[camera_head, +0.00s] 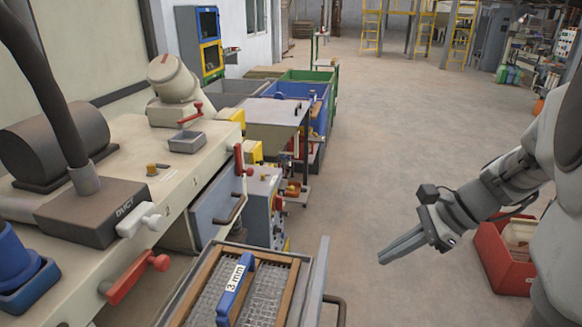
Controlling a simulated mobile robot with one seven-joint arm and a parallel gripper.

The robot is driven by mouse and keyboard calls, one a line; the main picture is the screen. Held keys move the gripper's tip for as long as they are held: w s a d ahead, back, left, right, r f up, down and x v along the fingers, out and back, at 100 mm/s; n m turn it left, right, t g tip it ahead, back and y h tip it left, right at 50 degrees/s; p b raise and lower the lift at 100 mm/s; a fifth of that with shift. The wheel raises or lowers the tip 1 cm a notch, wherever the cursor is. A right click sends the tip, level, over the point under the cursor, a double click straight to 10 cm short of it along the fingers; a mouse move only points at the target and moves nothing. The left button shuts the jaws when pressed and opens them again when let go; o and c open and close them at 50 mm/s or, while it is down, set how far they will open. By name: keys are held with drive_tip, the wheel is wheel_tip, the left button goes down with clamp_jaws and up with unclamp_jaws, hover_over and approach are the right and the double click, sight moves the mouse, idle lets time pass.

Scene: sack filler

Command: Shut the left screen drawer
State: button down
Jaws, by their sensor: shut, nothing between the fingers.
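A screen drawer (318,277) stands pulled out from the cream machine at the bottom of the view. It holds a wood-framed mesh screen with a blue bar marked "3 mm". A dark handle (338,302) shows on its outer side, partly cut off by the picture's bottom edge. A second grey drawer front (213,199) with a dark handle lies farther along the machine; I cannot tell how far out it stands. My gripper (384,258) is shut and empty, pointing left over the floor, to the right of the pulled-out drawer and apart from it.
The cream machine (120,160) fills the left, with a red lever (138,277) and white lever (138,220) on it. A red bin (503,258) stands at the right behind my gripper. Blue and green bins stand farther back. The concrete floor (390,140) between is clear.

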drive_tip(key=w+a+f+m+y, duration=0.1)
drive_tip(key=w+a+f, duration=0.3)
drive_tip(key=a+f, duration=0.4)
drive_tip(key=shift+f+m+b, duration=0.3)
drive_tip(key=shift+f+m, duration=0.3)
drive_tip(key=shift+m, duration=0.1)
drive_tip(key=w+a, duration=0.3)
drive_tip(key=a, duration=0.7)
drive_tip(key=w+a+p, duration=0.1)
drive_tip(key=w+a, duration=0.2)
drive_tip(key=a, duration=0.7)
drive_tip(key=w+a+p, duration=0.1)
drive_tip(key=w+a, duration=0.2)
drive_tip(key=a, duration=0.8)
drive_tip(key=shift+w+r, duration=0.15)
drive_tip(key=shift+w, duration=0.25)
drive_tip(key=shift+a+y, duration=0.1)
drive_tip(key=shift+y, duration=0.2)
